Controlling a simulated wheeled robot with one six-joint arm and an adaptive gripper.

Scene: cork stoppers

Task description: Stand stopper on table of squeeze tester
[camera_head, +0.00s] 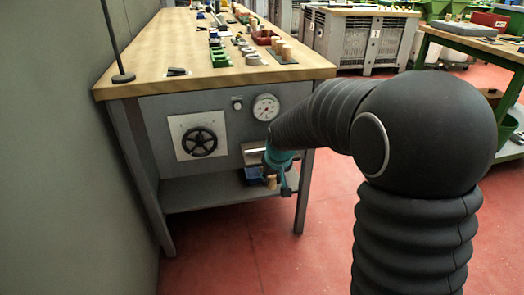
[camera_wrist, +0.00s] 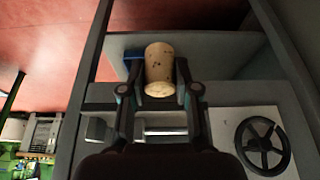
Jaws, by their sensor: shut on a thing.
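The cork stopper (camera_wrist: 159,66) is pale tan with dark specks. In the wrist view it sits between the two fingers of my gripper (camera_wrist: 159,82), which is shut on it. In the head view my teal gripper (camera_head: 278,184) points down at the bench front, with the stopper (camera_head: 271,183) low between its fingers. The squeeze tester's front shows a round gauge (camera_head: 265,107) and a black handwheel (camera_head: 200,142). A metal part (camera_head: 252,149) below the gauge, possibly the tester's table, is partly hidden by my gripper. The handwheel also shows in the wrist view (camera_wrist: 262,145).
A lower shelf (camera_head: 215,191) runs under the bench, with a blue bin (camera_head: 252,174) behind my gripper. The wooden bench top (camera_head: 150,83) carries small trays and corks. A bench leg (camera_head: 303,190) stands just right of my gripper. Red floor is clear in front.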

